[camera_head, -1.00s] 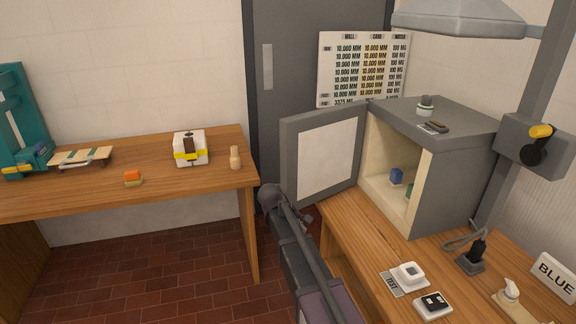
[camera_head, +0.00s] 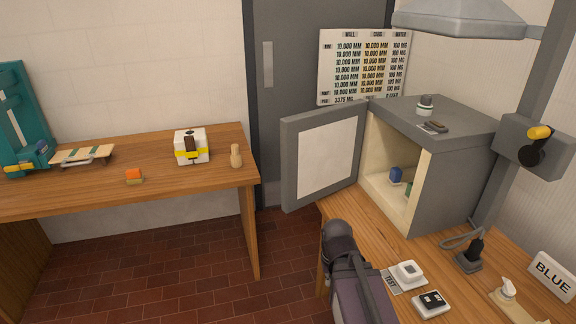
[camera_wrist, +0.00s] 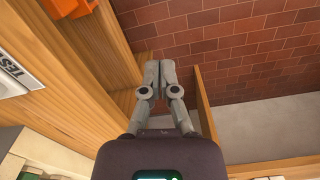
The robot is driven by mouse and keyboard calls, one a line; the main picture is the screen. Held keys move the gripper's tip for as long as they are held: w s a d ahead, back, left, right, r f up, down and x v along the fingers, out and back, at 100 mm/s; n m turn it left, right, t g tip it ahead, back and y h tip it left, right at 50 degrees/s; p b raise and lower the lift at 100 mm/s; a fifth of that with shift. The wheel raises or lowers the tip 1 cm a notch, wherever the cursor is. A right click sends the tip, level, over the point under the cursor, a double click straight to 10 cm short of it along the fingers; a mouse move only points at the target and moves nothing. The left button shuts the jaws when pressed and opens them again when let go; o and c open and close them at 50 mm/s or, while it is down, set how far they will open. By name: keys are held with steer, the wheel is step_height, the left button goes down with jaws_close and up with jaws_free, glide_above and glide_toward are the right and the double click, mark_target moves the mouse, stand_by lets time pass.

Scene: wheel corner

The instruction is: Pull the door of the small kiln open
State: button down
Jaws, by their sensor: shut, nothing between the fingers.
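The small kiln (camera_head: 455,178) is a grey box with a cream inside, standing on the right-hand wooden bench. Its door (camera_head: 325,158), grey-framed with a pale inner panel, is swung wide open to the left, hinged at the kiln's left side. A blue piece (camera_head: 396,174) and a partly hidden green piece stand inside. In the wrist view my gripper (camera_wrist: 152,64) is shut and empty, with its fingertips together, above the brick floor beside a wooden edge. In the head view my arm hides the gripper. My arm is below the door and apart from it.
The right bench (camera_head: 385,235) holds a white device (camera_head: 408,273), a black-topped switch box (camera_head: 432,303), a black-handled tool (camera_head: 473,253) and a BLUE sign (camera_head: 552,275). A second wooden table (camera_head: 120,185) stands left. Brick floor (camera_head: 200,275) lies free between them.

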steer(key=w+a+r+n+t+y, duration=0.6)
steer(key=w+a+r+t+y, duration=0.25)
steer(key=w, duration=0.45)
steer(key=w+d+r+t, duration=0.5)
steer(key=w+r+t, duration=0.2)
steer(key=r, duration=0.3)
steer(key=shift+w+d+r+m+t+h, duration=0.15)
steer(key=shift+w+m+t+h, duration=0.05)
steer(key=shift+m+t+h, duration=0.2)
